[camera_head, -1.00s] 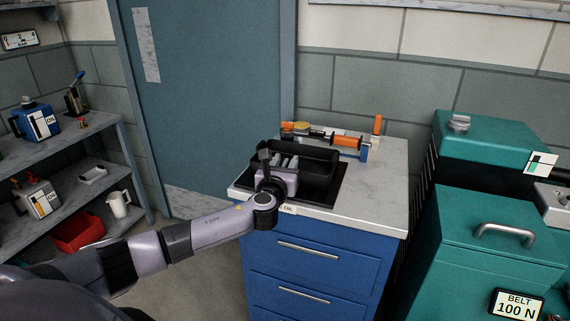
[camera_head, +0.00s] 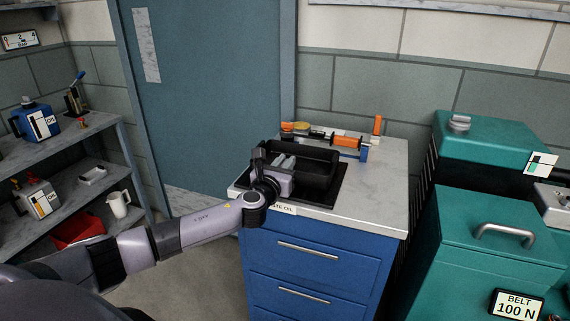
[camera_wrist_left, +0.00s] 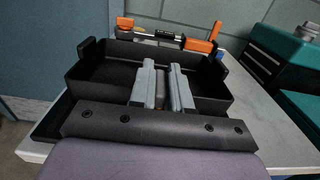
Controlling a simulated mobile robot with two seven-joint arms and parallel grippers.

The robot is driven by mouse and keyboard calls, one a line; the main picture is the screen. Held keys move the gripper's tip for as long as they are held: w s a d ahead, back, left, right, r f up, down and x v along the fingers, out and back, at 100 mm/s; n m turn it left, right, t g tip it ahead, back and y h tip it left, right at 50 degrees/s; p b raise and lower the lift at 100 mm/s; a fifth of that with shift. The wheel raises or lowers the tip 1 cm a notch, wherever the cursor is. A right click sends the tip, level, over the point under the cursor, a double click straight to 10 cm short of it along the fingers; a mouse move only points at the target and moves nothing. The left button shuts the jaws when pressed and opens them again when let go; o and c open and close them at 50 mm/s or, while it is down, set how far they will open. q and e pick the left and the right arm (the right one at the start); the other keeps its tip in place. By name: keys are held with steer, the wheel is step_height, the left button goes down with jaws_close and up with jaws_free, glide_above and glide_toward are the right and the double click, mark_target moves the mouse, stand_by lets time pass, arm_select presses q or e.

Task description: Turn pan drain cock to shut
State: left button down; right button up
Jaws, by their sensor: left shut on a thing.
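The black pan (camera_head: 322,180) sits on a dark mat on top of the blue cabinet, and it fills the middle of the left wrist view (camera_wrist_left: 95,76). My left gripper (camera_head: 284,161) is at the pan's left part, as seen from the head. In the left wrist view my two grey fingers (camera_wrist_left: 162,68) are close together over the pan, with a narrow dark piece between them. I take this to be the pan drain cock; the fingers hide most of it, so its handle position cannot be told. My right gripper is not in view.
Orange-handled tools (camera_head: 346,140) lie behind the pan. The grey worktop (camera_head: 378,190) is clear on the right. A teal machine (camera_head: 490,220) stands further right. A shelf (camera_head: 95,133) with oil cans is at the left, and a blue door (camera_head: 210,90) is behind.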

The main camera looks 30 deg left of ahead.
arm_select(q)
steer(key=c, duration=1.2)
jaws_free()
steer(key=shift+o, duration=0.2)
steer(key=shift+s+d, duration=0.1)
steer(key=v, duration=0.7)
steer(key=s+d+f+n+g+h+p, duration=0.1)
steer(key=s+d+f+n+g+h, duration=0.1)
steer(key=s+d+f+n, duration=0.5)
steer(key=s+d+f+n+g+h+p, duration=0.1)
steer(key=s+d+f+n+g+h, duration=0.35)
steer(key=f, duration=0.45)
steer(key=s+d+f+n, duration=0.3)
steer(key=s+n, duration=0.4)
steer(key=n, duration=0.2)
steer(key=s+d+f+n, duration=0.3)
steer(key=s+n, duration=0.5)
steer(key=n, duration=0.2)
steer(key=shift+s+f, duration=0.25)
steer(key=shift+f, duration=0.05)
